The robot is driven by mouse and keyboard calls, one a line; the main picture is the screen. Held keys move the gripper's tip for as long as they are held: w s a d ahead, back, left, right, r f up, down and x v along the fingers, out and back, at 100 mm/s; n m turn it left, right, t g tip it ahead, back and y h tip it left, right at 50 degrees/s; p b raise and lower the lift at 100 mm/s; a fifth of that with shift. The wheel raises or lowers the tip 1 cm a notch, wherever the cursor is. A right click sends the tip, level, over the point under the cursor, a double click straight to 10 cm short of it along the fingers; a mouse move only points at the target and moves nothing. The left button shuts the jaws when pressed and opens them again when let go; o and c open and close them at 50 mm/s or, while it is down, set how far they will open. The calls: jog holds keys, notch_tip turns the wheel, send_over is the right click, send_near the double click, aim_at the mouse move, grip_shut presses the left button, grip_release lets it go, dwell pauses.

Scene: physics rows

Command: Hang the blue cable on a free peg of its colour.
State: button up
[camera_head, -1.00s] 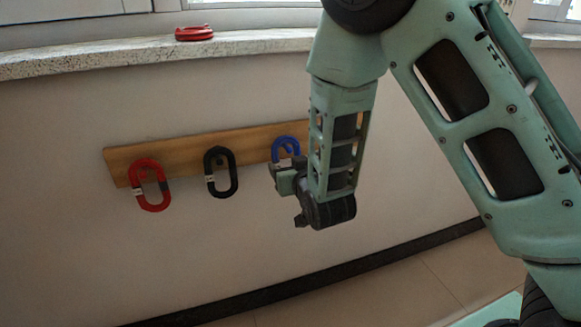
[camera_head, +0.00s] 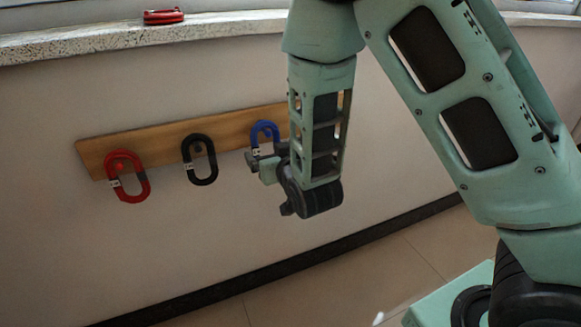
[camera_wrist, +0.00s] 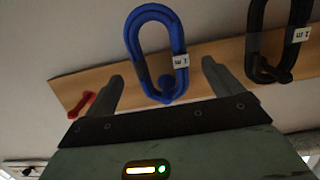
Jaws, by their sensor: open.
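The blue cable (camera_head: 265,123) is a coiled loop with a white tag, hanging on the wooden peg board (camera_head: 160,138) right of the black cable. My gripper (camera_head: 263,166) is at its lower part and hides some of it. In the wrist view, which looks upside down, the blue cable (camera_wrist: 178,38) rests around a peg (camera_wrist: 166,82). The open fingers of my gripper (camera_wrist: 165,78) show on either side of the loop's peg end, with nothing held. I cannot tell whether they touch it.
A black cable (camera_head: 212,168) and a red cable (camera_head: 143,186) hang farther left on the board. Another red piece (camera_wrist: 82,104) shows near the board's other end. A red coil (camera_head: 163,16) lies on the stone sill (camera_head: 230,24). My arm hides the board's right part.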

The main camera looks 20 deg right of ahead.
jog(key=p+v, duration=1.5)
jog(key=p, duration=0.4)
jog(key=shift+s+r, duration=0.1)
